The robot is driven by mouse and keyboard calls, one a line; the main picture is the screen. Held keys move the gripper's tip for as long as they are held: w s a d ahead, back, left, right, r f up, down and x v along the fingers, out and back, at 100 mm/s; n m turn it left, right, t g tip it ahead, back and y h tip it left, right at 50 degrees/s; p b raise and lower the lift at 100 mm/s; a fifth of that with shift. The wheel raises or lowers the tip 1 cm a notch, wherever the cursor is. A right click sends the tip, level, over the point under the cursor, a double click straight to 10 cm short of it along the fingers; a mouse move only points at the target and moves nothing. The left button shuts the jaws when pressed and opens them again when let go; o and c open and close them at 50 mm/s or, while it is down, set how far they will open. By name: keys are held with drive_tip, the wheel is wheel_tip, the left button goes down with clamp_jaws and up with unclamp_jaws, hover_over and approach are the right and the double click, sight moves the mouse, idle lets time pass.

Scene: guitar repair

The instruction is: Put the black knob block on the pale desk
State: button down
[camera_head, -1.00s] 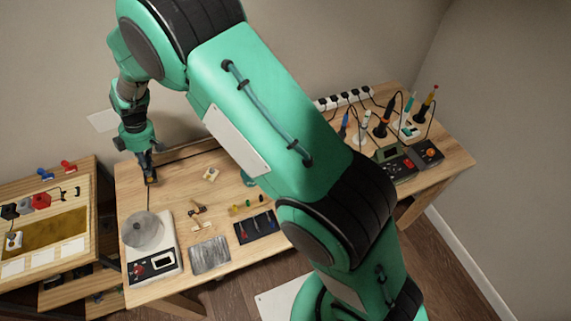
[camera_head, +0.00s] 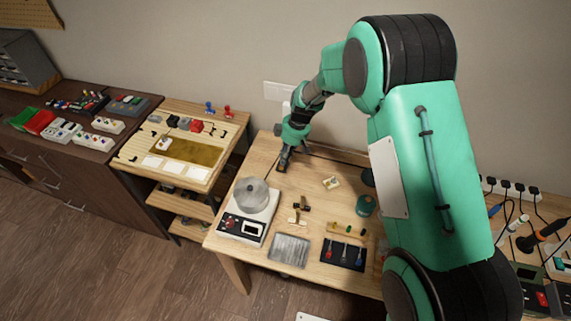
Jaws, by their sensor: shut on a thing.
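My gripper (camera_head: 284,163) hangs low over the back left part of the pale desk (camera_head: 262,158), with its fingers pointing down. It is shut on a small dark thing between the fingertips. This is probably the black knob block, but it is too small and too covered by the fingers to be sure. I cannot tell whether it touches the desktop.
A small hammer (camera_head: 301,203), a grey sheet (camera_head: 289,250) and a dark tool tray (camera_head: 343,253) lie nearby. A lower workbench (camera_head: 135,152) and a dark cabinet (camera_head: 100,143) stand left.

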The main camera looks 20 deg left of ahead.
drive_tip(key=shift+f, duration=0.1)
drive_tip(key=shift+d+b+x, duration=0.2)
drive_tip(key=shift+x, duration=0.65)
drive_tip(key=shift+d+b+x, duration=0.2)
drive_tip(key=shift+x, duration=0.65)
drive_tip(key=shift+f, duration=0.3)
drive_tip(key=c, duration=1.9)
unclamp_jaws()
drive_tip(key=shift+r, duration=0.15)
drive_tip(key=shift+p+v, duration=1.25)
drive_tip(key=shift+v, duration=4.8)
drive_tip(key=shift+w, duration=0.1)
